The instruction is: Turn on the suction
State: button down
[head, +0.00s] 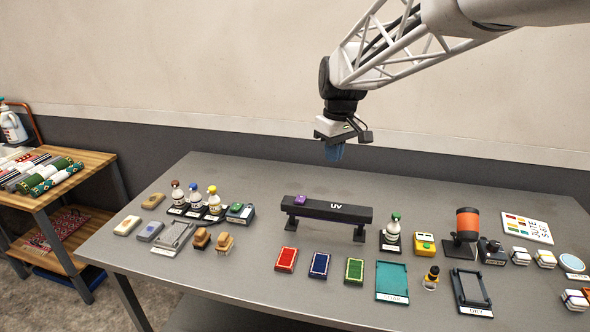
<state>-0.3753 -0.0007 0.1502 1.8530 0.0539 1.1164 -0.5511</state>
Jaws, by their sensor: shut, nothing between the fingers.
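My gripper (335,152) has blue fingers. It is shut and empty, pointing down above the back of the grey table (290,180), behind and above the black UV bar (336,209). No thing in view carries a readable suction label. A purple button-like piece (300,200) sits on the left part of the UV bar. A yellow box (424,244) stands right of the UV bar, apart from my gripper. A black device (490,250) stands further right. A green-topped device (240,212) stands left of the UV bar. I cannot tell which of these works the suction.
An orange cylinder (467,222) on a black stand and a green-capped bottle (393,233) rise on the right. Several bottles (194,197) stand at left. Red (286,260), blue (319,265) and green (354,271) pads lie in front. A wooden shelf (90,162) holds rolled rugs.

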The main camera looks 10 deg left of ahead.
jog(key=w+a+f+n, duration=0.2)
jog(key=w+a, duration=0.2)
jog(key=a, duration=0.3)
jog(key=w+a+f+n, duration=0.1)
jog(key=w+a+f, duration=0.2)
jog(key=a, duration=0.5)
jog(key=n+g, duration=0.2)
jog(key=n, duration=0.3)
send_over(236, 207)
jog(key=w, duration=0.1)
notch_tip(236, 207, down, 9)
jog(key=shift+r+h, duration=0.15)
jog(key=shift+h, duration=0.15)
jog(key=f, duration=0.4)
jog(key=s+f, duration=0.1)
jog(key=f, duration=0.4)
jog(key=s+f, duration=0.1)
jog(key=f, duration=0.4)
jog(key=shift+s+f+t, duration=0.1)
jog(key=shift+f+t, duration=0.05)
jog(key=shift+t, duration=0.25)
jog(key=shift+w, duration=0.3)
jog(key=shift+w+r, duration=0.3)
jog(key=shift+w, duration=0.1)
